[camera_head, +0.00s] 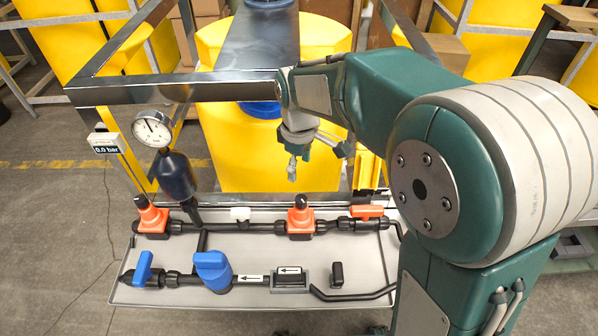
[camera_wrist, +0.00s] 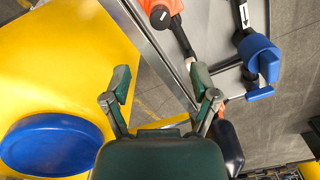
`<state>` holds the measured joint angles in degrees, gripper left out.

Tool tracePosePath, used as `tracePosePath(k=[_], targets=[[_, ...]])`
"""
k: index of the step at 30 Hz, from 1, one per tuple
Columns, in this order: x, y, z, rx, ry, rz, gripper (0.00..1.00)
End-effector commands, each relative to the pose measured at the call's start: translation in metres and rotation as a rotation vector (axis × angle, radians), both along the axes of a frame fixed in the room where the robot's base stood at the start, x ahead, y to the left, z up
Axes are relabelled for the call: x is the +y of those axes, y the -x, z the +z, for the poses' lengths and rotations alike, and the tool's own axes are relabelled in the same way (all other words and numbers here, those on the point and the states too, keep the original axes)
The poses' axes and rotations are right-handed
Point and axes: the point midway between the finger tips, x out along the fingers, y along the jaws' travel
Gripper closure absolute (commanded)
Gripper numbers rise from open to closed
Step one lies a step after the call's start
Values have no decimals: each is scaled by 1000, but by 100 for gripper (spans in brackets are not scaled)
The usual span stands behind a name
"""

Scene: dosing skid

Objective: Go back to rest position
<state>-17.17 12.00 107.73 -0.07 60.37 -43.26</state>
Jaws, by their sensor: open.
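My gripper (camera_head: 312,165) hangs in front of the yellow tank (camera_head: 225,150), above the back of the skid's tray (camera_head: 250,250). In the wrist view, the two fingers of my gripper (camera_wrist: 162,85) stand wide apart with nothing between them. The right finger overlaps the metal frame bar and the tray edge in that view; I cannot tell whether they touch. The yellow tank with its blue lid (camera_wrist: 50,145) lies left of my gripper there.
The tray carries black pipes, orange valves (camera_head: 301,217), a red-orange handle (camera_head: 367,211), blue valves (camera_head: 212,268) and a pressure gauge (camera_head: 152,129) reading near zero. A steel frame (camera_head: 180,90) runs behind my gripper. Floor at the left is clear.

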Motion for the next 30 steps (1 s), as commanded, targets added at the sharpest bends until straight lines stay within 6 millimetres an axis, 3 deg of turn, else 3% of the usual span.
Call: tracePosePath(k=[12, 16, 24, 30], targets=[[0, 0, 0, 0, 0, -1, 24], [-8, 7, 10, -22, -7, -43, 24], [-57, 56, 60, -155, -60, -339, 24], [-87, 101, 82, -256, -114, -572, 24]])
